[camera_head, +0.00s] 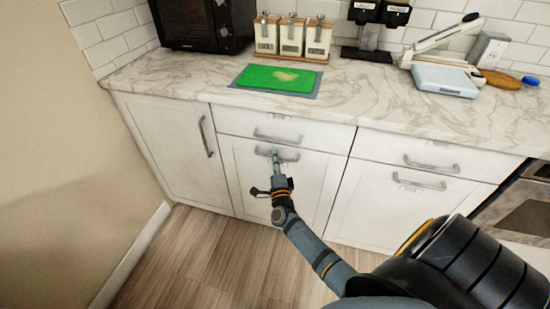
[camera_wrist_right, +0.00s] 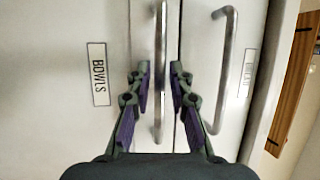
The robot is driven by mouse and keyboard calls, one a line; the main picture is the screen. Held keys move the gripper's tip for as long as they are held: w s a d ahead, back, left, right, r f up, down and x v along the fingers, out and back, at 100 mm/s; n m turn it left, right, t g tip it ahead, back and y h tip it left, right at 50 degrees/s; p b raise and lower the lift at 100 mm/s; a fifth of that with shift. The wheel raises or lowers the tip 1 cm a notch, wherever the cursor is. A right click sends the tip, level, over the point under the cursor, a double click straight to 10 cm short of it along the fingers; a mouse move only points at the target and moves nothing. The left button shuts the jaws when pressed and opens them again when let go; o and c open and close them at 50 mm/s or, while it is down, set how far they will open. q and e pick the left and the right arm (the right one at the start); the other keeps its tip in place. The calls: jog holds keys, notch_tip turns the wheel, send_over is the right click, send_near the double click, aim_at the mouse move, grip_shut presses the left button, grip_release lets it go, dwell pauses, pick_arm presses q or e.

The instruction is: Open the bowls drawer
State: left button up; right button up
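The bowls drawer (camera_head: 248,178) is a white lower front under the marble counter, and it looks shut. Its label (camera_wrist_right: 98,74), reading BOWLS, shows in the right wrist view. A metal bar handle (camera_head: 290,156) runs along the drawer's top edge. In the right wrist view this handle (camera_wrist_right: 160,112) lies between the two fingers. My right gripper (camera_head: 275,160) is at the handle; in its own view the gripper (camera_wrist_right: 160,72) is open, with one finger on each side of the bar. I cannot tell whether the fingers touch it. My left gripper is out of view.
A shallow drawer with its own handle (camera_head: 277,137) sits just above. A cabinet door (camera_head: 170,140) is at left, and more drawers (camera_head: 395,205) are at right. The counter (camera_head: 180,80) holds a green board (camera_head: 275,78) and canisters (camera_head: 290,38). Wood floor (camera_head: 190,250) lies clear in front.

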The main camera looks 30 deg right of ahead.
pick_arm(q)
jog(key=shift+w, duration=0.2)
pick_arm(e)
jog(key=shift+w+d, duration=0.2)
jog(key=shift+w, duration=0.2)
jog(key=shift+r, duration=0.1)
grip_shut()
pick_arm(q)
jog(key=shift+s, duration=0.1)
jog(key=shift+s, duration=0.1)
